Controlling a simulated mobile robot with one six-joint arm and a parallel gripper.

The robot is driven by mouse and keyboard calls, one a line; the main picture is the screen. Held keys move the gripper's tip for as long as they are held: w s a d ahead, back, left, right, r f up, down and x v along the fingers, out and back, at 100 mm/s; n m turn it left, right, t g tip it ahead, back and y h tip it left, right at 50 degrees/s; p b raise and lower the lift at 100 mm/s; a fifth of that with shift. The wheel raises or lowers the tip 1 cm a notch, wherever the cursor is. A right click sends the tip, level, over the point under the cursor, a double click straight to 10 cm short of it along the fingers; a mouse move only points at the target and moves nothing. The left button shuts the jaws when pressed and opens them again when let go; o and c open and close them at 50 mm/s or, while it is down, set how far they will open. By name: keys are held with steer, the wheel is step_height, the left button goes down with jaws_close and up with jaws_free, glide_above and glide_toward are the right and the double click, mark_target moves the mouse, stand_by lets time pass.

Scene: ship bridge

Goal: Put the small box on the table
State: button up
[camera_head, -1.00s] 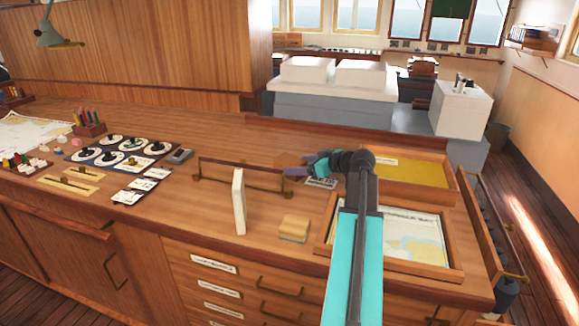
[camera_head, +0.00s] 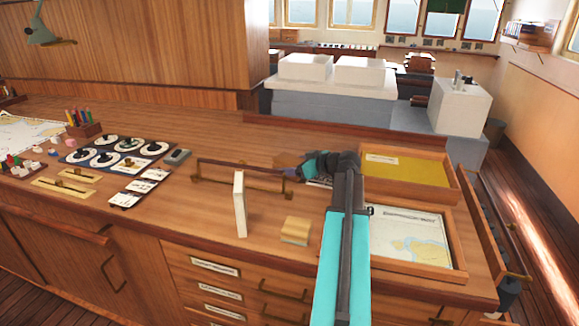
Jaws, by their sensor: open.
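My gripper (camera_head: 289,173) points left in front of the box, close to the rail's right end. Its dark fingertips are small here, and I cannot tell whether they touch the box. Nothing shows held in the open gripper. A yellowish block (camera_head: 296,231), like a pad or small box, lies on the table nearer the front edge.
A low rail (camera_head: 240,172) and an upright white book (camera_head: 240,208) stand left of my arm. Two framed trays, one yellow (camera_head: 410,172) and one with a chart (camera_head: 420,240), lie to the right. Dials (camera_head: 118,150) and a pen holder (camera_head: 83,125) are farther left.

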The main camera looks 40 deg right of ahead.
mark_target(290, 159)
steer(key=shift+s+d, duration=0.15)
steer(key=shift+c, duration=0.9)
steer(key=c, duration=1.2)
steer(key=shift+r, duration=0.15)
steer(key=shift+r+b, duration=0.8)
steer(key=shift+r, duration=4.15)
